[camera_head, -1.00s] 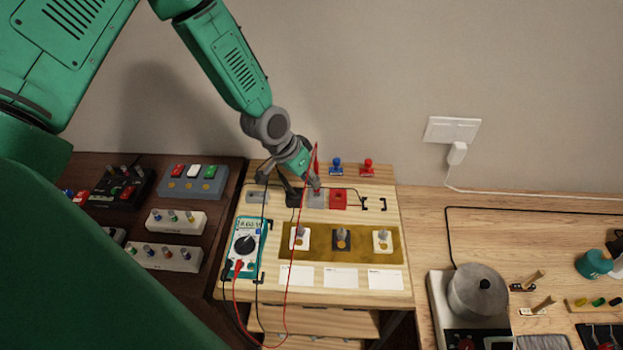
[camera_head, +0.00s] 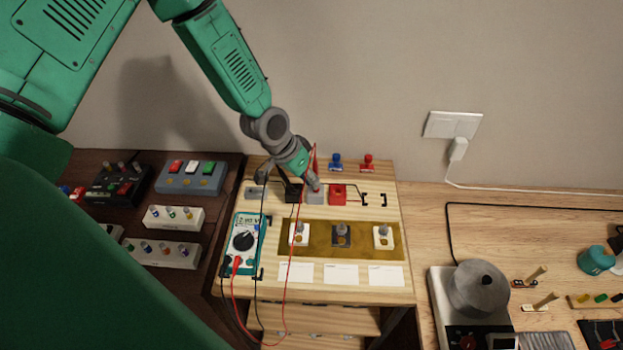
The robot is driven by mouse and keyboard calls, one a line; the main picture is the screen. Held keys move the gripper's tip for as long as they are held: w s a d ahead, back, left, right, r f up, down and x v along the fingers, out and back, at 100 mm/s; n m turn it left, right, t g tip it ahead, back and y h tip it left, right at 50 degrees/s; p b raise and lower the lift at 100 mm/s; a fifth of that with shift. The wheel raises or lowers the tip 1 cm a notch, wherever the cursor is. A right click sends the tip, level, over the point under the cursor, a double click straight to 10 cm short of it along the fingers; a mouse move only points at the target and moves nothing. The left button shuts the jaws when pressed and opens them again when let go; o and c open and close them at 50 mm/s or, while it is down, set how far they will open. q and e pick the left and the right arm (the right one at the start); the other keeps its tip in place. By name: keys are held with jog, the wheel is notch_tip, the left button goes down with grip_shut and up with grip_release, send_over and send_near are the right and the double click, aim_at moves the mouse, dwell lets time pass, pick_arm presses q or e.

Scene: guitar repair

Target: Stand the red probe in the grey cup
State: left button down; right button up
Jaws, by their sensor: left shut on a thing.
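My left gripper (camera_head: 311,184) reaches in from the upper left and is shut on the red probe (camera_head: 315,156). The probe stands about upright in the fingers, with its red lead hanging down in front of the board. A grey cup-like holder (camera_head: 316,198) is directly below the fingertips, between a black holder (camera_head: 293,193) and a red holder (camera_head: 338,193). The fingers cover the probe's lower end, so I cannot tell whether the tip is inside the grey holder. My right gripper is not in view.
The teal multimeter (camera_head: 245,243) lies at the board's left, with red and black leads looping over the front edge. Blue (camera_head: 336,162) and red (camera_head: 367,163) posts stand at the back. Three knobs sit on the brown strip (camera_head: 361,240). A grey block (camera_head: 256,193) is at the left.

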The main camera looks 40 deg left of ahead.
pick_arm(q)
jog(key=shift+f+b, duration=0.35)
jog(key=shift+f, duration=0.25)
jog(key=c, duration=1.5)
grip_release()
jog(key=shift+d, duration=0.1)
jog(key=o, duration=0.4)
